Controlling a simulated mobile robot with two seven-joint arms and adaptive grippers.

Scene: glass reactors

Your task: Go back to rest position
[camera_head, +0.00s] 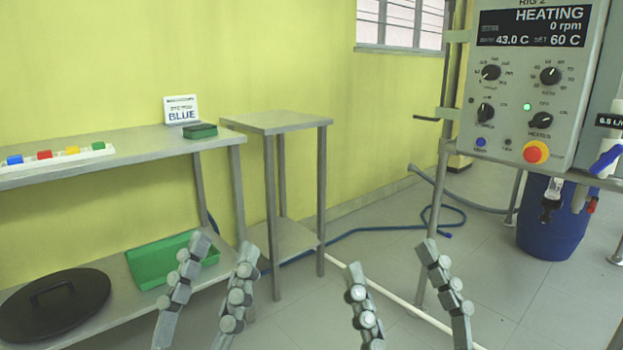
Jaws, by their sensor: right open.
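My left gripper (223,248) shows at the bottom, left of the middle, with its two grey fingers spread apart and nothing between them. My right gripper (392,266) is at the bottom, right of the middle, also with its fingers apart and empty. Both grippers point forward, side by side, with a gap between them. Neither appears to touch anything. The arms behind the fingers are out of view.
A metal bench (130,143) at left holds coloured blocks and a BLUE sign (181,110). Its lower shelf bears a green tray (150,263) and a black lid (52,303). A small bare table (276,121) stands mid-view. At right are a control panel (533,90) and blue drum (553,225).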

